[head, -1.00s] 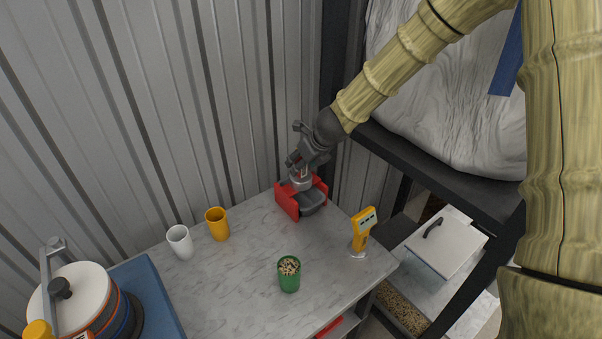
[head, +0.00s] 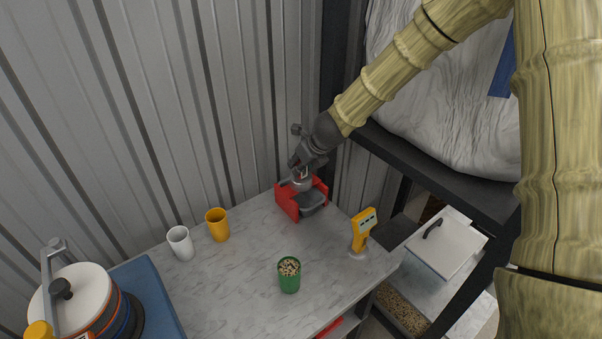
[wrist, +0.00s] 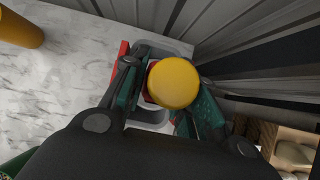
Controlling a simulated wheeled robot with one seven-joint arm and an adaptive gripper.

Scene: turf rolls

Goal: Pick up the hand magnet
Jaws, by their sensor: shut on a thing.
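The hand magnet (head: 302,184) shows in the head view as a small grey round body at the back of a red holder. In the wrist view its round yellow top (wrist: 174,83) sits between my fingers, with a bit of red below it. My gripper (head: 301,168) reaches down from above and is shut on the hand magnet. In the wrist view the gripper (wrist: 160,90) has one finger on each side of the yellow top. The fingers hide much of the magnet, and I cannot tell whether its base touches the holder.
The red holder (head: 287,203) with a grey tray (head: 311,202) stands near the wall. A yellow meter (head: 363,230), green cup of pellets (head: 289,276), orange cup (head: 217,226) and white cup (head: 180,243) stand on the marble top (head: 235,275). A black shelf frame is right.

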